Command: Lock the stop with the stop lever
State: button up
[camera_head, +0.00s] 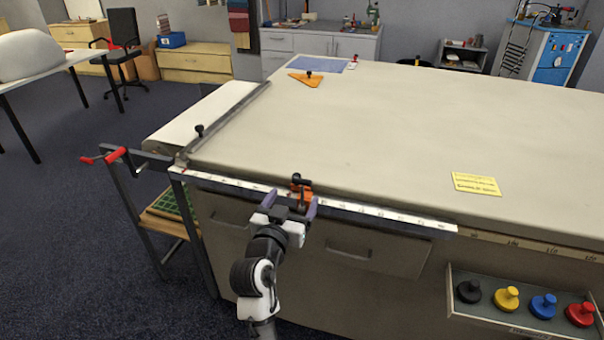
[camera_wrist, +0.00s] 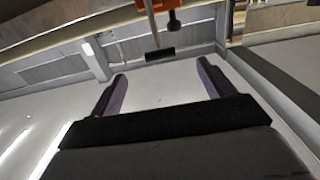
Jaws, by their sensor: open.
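The orange stop (camera_head: 306,191) sits on the ruler rail (camera_head: 375,210) along the front edge of the cloth table. A black stop lever with a knob (camera_head: 301,180) stands up on top of it. In the wrist view the orange stop (camera_wrist: 185,18) shows at the top edge, beyond the fingertips, and only part of it is in view. My gripper (camera_head: 290,201) is just in front of the stop, with its two purple fingers apart. In the wrist view the space between the fingers (camera_wrist: 160,80) is empty. Whether a finger touches the stop cannot be told.
A long bar (camera_head: 230,115) lies across the table's left end. A red-handled crank (camera_head: 103,157) sticks out at the left corner. A tray of coloured knobs (camera_head: 470,320) is at the lower right. A yellow note (camera_head: 476,184) and an orange triangle (camera_head: 306,80) lie on the cloth.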

aim_at(301, 184)
jog(key=p+x, duration=0.2)
jog(key=x, duration=0.7)
jog(key=shift+w+p, duration=0.35)
jog(key=c, duration=1.4)
jog(key=shift+f, duration=0.1)
